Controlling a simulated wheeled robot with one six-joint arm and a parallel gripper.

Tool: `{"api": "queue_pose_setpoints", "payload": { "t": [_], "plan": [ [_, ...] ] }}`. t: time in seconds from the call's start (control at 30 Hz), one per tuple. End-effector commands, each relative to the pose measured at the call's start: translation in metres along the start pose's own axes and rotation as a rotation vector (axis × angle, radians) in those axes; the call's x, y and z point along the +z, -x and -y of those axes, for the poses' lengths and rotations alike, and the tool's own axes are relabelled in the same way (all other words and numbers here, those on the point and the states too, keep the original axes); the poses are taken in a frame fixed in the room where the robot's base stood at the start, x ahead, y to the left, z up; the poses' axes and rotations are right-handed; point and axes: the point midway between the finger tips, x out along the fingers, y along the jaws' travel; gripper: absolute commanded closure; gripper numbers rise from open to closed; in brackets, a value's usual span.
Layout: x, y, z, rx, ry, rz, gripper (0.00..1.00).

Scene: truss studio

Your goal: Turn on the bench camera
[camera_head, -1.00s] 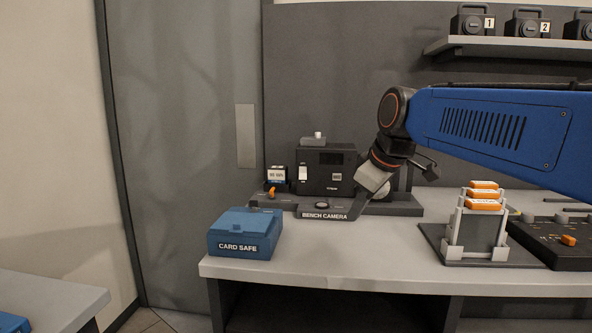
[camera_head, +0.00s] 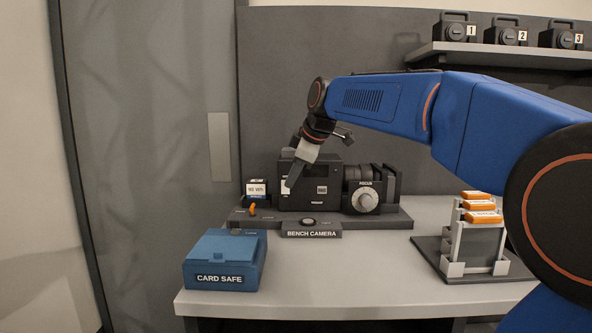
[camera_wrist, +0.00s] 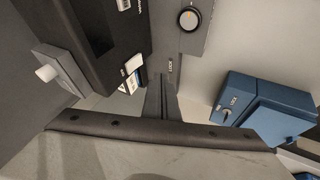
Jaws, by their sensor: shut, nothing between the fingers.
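The bench camera (camera_head: 322,198) is a black box body on a dark base plate, with its name on the front tab. A round button (camera_head: 308,222) sits on the base above that tab; it also shows in the wrist view (camera_wrist: 188,18). A silver focus knob (camera_head: 367,200) is at the right. A battery block (camera_head: 256,188) and an orange lever (camera_head: 252,209) are at the left end. My gripper (camera_head: 290,184) is shut and empty, pointing down before or above the body's left part. In the wrist view its fingers (camera_wrist: 161,97) hide the lever.
A blue card safe (camera_head: 225,260) stands at the front left of the bench (camera_head: 340,270). A rack (camera_head: 475,245) with orange-topped cards stands at the right. A shelf (camera_head: 500,55) with numbered black units is above. The bench front middle is clear.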

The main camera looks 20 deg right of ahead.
Motion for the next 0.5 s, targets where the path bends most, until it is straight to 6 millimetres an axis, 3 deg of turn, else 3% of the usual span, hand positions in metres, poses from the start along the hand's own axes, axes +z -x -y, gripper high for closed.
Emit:
{"api": "queue_pose_setpoints", "payload": {
  "t": [0.23, 0.5],
  "plan": [
    [0.000, -0.045, 0.001, -0.002, 0.000, 0.001, 1.00],
    [0.002, -0.061, -0.027, 0.000, -0.001, 0.000, 1.00]
  ]
}}
